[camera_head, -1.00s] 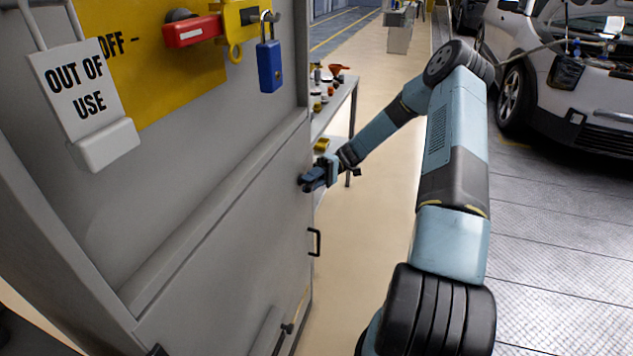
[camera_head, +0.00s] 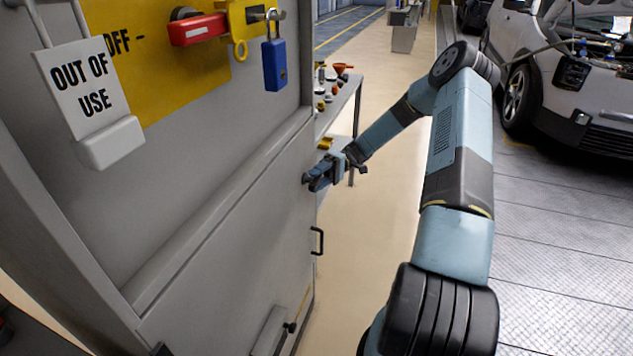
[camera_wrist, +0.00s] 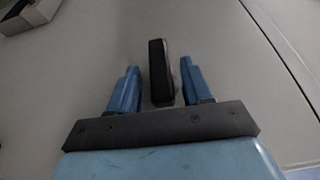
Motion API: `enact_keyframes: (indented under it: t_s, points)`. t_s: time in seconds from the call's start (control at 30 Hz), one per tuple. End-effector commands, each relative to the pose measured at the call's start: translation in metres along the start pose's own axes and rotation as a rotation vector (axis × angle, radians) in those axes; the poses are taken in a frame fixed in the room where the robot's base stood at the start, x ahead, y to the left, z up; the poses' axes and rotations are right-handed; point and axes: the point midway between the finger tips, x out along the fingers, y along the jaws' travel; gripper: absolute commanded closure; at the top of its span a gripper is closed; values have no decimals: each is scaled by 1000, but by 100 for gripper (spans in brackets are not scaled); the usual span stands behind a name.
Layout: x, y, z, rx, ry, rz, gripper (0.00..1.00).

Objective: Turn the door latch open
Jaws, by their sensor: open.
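The door latch (camera_wrist: 160,72) is a dark, upright bar on the grey door (camera_head: 235,225). In the wrist view it stands between the two blue fingers of my gripper (camera_wrist: 158,68), with a visible gap on each side. My gripper is open around it and not clamped on it. In the head view my gripper (camera_head: 317,178) is at the door's right edge, below the ledge, and hides most of the latch.
A black pull handle (camera_head: 317,240) sits lower on the door edge. Above hang a red switch handle (camera_head: 198,30), a blue padlock (camera_head: 274,65) and an OUT OF USE sign (camera_head: 90,90). A cluttered bench (camera_head: 338,110) stands behind; a car (camera_head: 570,80) is at right.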

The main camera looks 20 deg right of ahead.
Motion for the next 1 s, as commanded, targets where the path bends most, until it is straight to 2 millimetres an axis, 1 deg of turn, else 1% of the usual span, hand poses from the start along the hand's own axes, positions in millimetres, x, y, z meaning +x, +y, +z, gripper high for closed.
enact_keyframes:
  t_s: [0.4, 0.53, 0.63, 0.73, 1.0]
  points:
    - [-80, 2, 0, -1, 2, 1, 51]
    - [-101, 2, 0, 0, 1, 1, 51]
    - [-112, 2, 0, 1, 1, 0, 51]
    - [-118, 2, 1, 1, -1, -1, 51]
    - [-122, 2, 1, 1, -1, 0, 51]
